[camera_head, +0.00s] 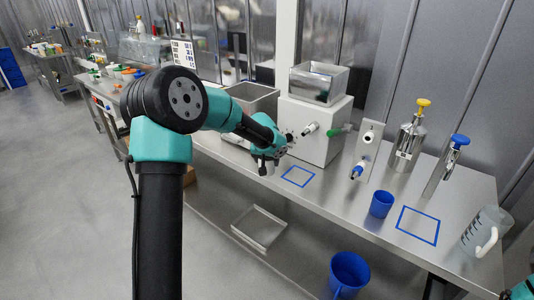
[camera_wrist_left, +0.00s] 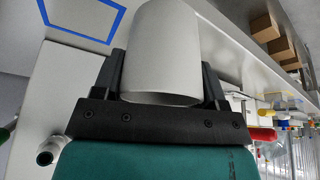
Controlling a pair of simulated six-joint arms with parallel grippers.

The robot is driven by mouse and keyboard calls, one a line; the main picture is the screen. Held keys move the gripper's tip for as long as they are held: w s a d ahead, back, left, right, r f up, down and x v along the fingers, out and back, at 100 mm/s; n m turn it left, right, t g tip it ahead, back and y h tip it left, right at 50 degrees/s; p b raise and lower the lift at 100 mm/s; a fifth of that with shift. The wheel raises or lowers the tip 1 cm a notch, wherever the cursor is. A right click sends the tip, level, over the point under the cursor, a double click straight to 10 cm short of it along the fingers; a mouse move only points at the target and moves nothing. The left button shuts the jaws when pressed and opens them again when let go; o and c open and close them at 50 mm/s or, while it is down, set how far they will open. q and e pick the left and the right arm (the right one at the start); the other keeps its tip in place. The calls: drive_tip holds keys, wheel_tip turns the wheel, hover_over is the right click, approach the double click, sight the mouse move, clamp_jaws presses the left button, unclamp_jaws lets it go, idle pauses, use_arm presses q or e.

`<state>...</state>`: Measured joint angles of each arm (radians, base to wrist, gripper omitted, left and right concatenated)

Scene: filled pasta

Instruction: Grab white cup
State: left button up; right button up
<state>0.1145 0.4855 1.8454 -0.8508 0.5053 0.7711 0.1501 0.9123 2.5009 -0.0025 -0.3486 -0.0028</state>
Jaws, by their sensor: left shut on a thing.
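The white cup (camera_wrist_left: 162,50) fills the upper middle of the left wrist view. My left gripper (camera_wrist_left: 164,75) is shut on it, with one black finger on each side of the cup. The cup is not clearly seen there. Only a small green part of my right arm (camera_head: 522,289) shows at the bottom right corner; its gripper is out of view.
The white dispensing machine (camera_head: 322,150) stands close behind my left gripper. Blue tape squares (camera_head: 298,176) mark the steel bench. A blue bucket (camera_head: 348,272) is below.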

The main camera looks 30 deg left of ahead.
sight(268, 168)
use_arm(q)
drive_tip(key=s+d, duration=0.2)
drive_tip(key=s, duration=0.1)
drive_tip(key=s+d, duration=0.1)
drive_tip(key=s, duration=0.1)
drive_tip(key=shift+s+d+r, duration=0.1)
drive_tip(key=shift+r, duration=0.2)
